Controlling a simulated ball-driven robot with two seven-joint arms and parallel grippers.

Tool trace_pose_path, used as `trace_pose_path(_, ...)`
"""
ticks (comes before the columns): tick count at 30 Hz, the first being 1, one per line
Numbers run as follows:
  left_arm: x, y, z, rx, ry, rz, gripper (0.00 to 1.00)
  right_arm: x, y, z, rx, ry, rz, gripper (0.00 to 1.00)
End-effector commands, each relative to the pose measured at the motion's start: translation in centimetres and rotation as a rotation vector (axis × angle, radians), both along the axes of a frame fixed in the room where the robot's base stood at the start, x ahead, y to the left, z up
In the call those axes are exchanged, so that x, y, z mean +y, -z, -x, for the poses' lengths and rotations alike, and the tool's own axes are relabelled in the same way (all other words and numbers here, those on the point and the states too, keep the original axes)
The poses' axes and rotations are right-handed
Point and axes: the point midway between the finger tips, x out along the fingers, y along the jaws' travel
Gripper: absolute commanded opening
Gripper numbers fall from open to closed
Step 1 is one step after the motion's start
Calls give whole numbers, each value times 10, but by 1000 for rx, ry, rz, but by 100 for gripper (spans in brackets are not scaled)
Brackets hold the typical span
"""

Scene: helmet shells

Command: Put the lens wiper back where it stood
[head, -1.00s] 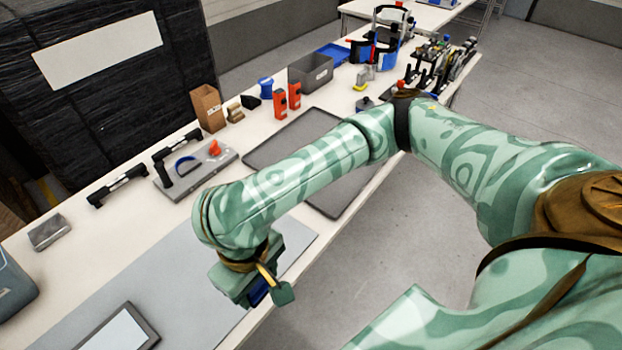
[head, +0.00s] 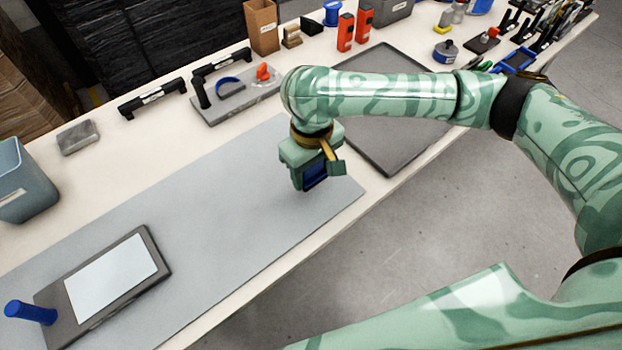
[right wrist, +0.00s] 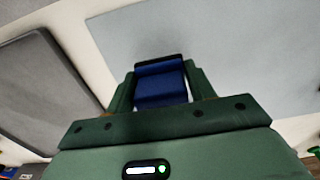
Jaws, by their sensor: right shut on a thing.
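My right gripper (head: 316,182) is above the right part of the grey mat (head: 225,215), pointing down. It is shut on a blue piece with a dark edge, which I take to be the lens wiper (head: 315,175). In the right wrist view the lens wiper (right wrist: 161,88) sits between the two green fingers, with the mat (right wrist: 215,45) beyond it. Its lower end is partly hidden in the head view, and I cannot tell its exact height above the mat. My left gripper is not in view.
Black handles (head: 152,97), a grey fixture plate (head: 236,98) and a grey block (head: 77,137) stand behind. A dark tray (head: 385,140) lies right. The mat's middle is clear.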

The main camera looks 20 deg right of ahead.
Motion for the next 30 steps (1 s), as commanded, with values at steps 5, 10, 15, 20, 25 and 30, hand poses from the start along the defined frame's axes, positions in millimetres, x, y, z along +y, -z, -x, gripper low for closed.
trace_pose_path(5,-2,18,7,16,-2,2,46,-4,23,-8,4,-1,0,36)
trace_pose_path(10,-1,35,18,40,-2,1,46,-4,44,-8,2,-1,1,36)
trace_pose_path(15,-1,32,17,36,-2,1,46,-4,39,-8,-3,0,1,36)
trace_pose_path(20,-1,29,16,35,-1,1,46,-4,40,-7,-1,1,1,36)
trace_pose_path(25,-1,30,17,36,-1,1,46,-3,41,-7,-2,1,0,76)
trace_pose_path(30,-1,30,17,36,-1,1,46,-3,41,-7,-2,0,0,76)
